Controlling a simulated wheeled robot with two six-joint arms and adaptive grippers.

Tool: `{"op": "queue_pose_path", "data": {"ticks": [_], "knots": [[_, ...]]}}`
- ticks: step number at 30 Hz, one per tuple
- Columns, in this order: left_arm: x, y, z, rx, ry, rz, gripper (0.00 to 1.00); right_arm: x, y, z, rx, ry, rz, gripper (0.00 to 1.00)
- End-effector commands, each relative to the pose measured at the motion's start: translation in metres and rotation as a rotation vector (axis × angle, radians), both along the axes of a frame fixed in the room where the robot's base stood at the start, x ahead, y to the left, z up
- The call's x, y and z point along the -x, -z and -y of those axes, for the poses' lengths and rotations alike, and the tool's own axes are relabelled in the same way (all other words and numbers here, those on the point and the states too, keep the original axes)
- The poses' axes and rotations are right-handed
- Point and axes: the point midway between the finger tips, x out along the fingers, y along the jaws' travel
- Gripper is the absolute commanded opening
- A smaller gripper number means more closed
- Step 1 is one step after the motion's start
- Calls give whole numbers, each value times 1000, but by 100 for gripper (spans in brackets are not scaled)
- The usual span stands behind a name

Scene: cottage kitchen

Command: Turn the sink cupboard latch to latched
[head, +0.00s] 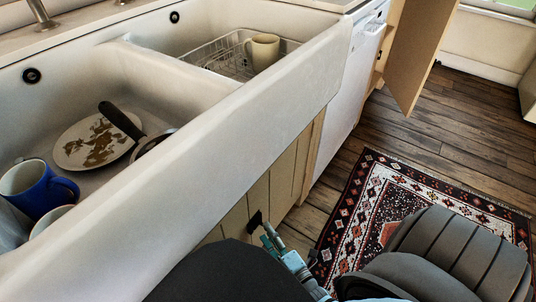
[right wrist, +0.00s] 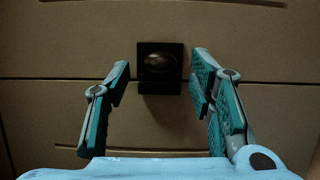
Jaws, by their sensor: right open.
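The sink cupboard door (head: 237,222) is a beige planked front below the white sink. Its latch (right wrist: 160,62) is a small dark square plate with a rounded knob, seen in the right wrist view. In the head view the latch (head: 255,220) is a small dark shape on the planks. My right gripper (right wrist: 155,85) is open, with its teal-padded fingers to either side of the latch and apart from it. The right gripper also shows in the head view (head: 270,238), close to the door. Which way the latch is turned is hard to tell. My left gripper is not in view.
The white double sink (head: 215,120) overhangs the cupboard. It holds a dirty plate (head: 90,143), a blue mug (head: 38,188) and a cream mug (head: 263,50). A cupboard door (head: 415,50) stands open beyond a white appliance (head: 352,85). A patterned rug (head: 380,200) covers the floor.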

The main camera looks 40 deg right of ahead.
Motion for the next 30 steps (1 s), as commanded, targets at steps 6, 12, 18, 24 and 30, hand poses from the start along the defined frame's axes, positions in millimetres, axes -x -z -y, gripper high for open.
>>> {"op": "queue_pose_path", "data": {"ticks": [6,12,18,24,30], "knots": [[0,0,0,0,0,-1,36,56,1,-6,0,0,-5,49],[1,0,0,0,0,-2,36,100,1,-10,0,-1,-4,49],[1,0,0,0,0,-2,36,110,1,-12,0,-1,-1,49],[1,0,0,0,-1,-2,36,110,1,-11,0,-1,-1,49],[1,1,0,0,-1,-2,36,110,1,-11,0,-1,-1,49]]}}
